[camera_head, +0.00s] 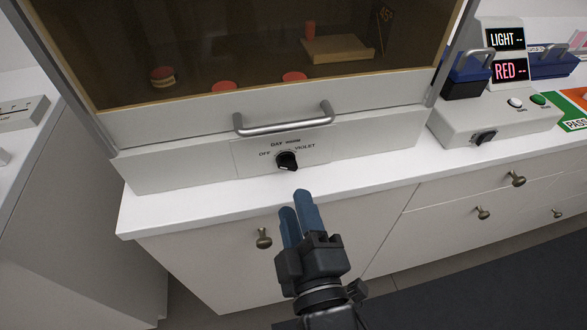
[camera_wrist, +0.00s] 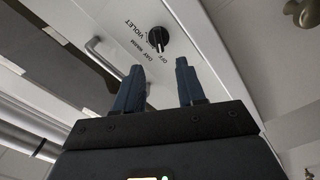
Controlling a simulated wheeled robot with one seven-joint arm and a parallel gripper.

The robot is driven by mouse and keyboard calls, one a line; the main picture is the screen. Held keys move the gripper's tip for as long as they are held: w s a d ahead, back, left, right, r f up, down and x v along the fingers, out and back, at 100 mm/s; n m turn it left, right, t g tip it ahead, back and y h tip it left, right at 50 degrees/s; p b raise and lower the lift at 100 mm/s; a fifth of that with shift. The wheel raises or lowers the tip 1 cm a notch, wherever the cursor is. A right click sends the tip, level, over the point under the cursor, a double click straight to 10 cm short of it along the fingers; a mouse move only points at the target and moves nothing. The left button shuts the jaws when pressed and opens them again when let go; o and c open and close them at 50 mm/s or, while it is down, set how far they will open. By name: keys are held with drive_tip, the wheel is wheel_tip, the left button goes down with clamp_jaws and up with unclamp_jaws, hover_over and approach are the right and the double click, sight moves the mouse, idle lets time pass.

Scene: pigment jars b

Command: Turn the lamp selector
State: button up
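The lamp selector (camera_head: 287,161) is a small black round knob on the white front panel of a glass-fronted cabinet. Labels OFF, DAY and VIOLET are around it, with one more small label beside DAY. A pale mark shows on the knob; I cannot tell surely which label it points to. The selector also shows in the wrist view (camera_wrist: 158,38), beyond the fingertips. My gripper (camera_head: 295,201) has blue fingers, apart and empty, below and in front of the selector, not touching it. In the wrist view my gripper (camera_wrist: 158,75) shows a clear gap between its fingers.
A metal bar handle (camera_head: 284,121) sticks out just above the selector. The white counter edge (camera_head: 200,209) and drawer knobs (camera_head: 264,238) lie below. A control box (camera_head: 490,122) with LIGHT and RED displays stands at right. Red-topped items are behind the glass.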

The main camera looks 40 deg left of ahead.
sight(284, 168)
drive_tip(key=shift+p+x, duration=0.6)
drive_tip(key=shift+x, duration=3.25)
clamp_jaws()
